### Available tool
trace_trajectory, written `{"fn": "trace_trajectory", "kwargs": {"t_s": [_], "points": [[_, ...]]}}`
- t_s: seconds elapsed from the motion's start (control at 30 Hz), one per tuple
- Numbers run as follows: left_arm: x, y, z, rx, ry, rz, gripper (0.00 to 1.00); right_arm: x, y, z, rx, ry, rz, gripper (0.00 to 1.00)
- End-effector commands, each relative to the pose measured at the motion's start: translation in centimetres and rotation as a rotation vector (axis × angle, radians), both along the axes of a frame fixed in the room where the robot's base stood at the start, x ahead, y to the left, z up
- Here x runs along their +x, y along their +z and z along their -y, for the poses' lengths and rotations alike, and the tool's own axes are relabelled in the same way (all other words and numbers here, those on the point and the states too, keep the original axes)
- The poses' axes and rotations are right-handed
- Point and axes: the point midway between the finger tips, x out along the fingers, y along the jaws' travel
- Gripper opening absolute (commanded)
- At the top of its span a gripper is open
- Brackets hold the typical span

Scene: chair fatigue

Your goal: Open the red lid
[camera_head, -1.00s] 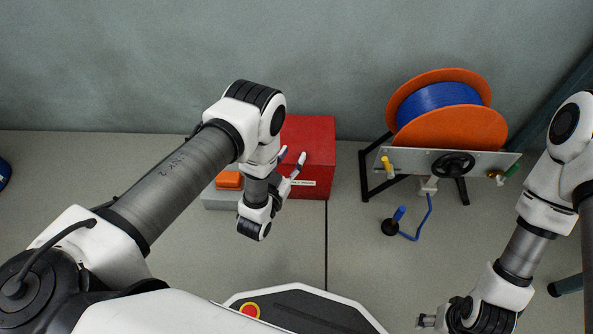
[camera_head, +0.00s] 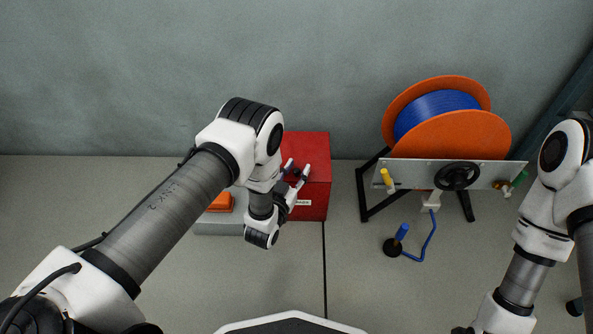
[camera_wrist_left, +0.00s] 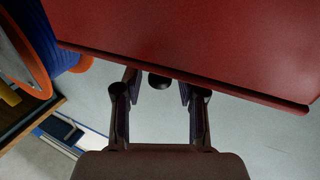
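The red box with its red lid (camera_head: 318,145) stands on the floor against the wall, and the lid looks closed. In the left wrist view, a red panel with a rolled lip (camera_wrist_left: 200,45) fills the top. My left gripper (camera_head: 298,170) is over the front part of the box in the head view, its two fingers apart. In the left wrist view, the gripper (camera_wrist_left: 160,90) has its fingertips just below the red lip, with a small black knob (camera_wrist_left: 158,82) between them. I cannot tell whether they touch. My right gripper is cut off at the bottom of the head view.
A grey case with an orange top (camera_head: 222,202) stands left of the box, partly behind my arm. An orange and blue cable reel (camera_head: 450,135) on a black stand is to the right, with a blue hose and black-based stub (camera_head: 393,246) before it. Floor in front is open.

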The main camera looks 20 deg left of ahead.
Motion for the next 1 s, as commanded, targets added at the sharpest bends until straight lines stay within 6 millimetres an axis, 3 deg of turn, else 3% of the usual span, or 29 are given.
{"fn": "trace_trajectory", "kwargs": {"t_s": [0.03, 0.1, 0.37, 0.53, 0.77, 1.0], "points": [[0.0, 0.0, 0.0, 0.000, 0.000, 0.000, 0.15, 0.0, 0.0, 0.0, 0.000, 0.000, 0.000, 0.63], [0.0, 0.0, 0.0, 0.000, 0.000, 0.000, 0.00, 0.0, 0.0, 0.0, 0.000, 0.000, 0.000, 0.63], [0.0, 0.2, 0.0, -0.001, 0.000, -0.005, 0.00, 0.0, 0.3, 0.0, 0.000, 0.000, -0.001, 0.63], [0.1, 1.2, 0.0, -0.011, 0.000, -0.036, 0.00, -0.1, 1.6, 0.0, 0.000, 0.002, -0.002, 0.63], [0.7, 4.0, -0.2, -0.043, 0.000, -0.148, 0.00, -0.2, 5.4, -0.1, 0.001, 0.009, -0.007, 0.63], [1.8, 7.8, -0.6, -0.099, 0.000, -0.339, 0.00, -0.2, 10.9, -0.1, 0.001, 0.008, -0.006, 0.63]]}}
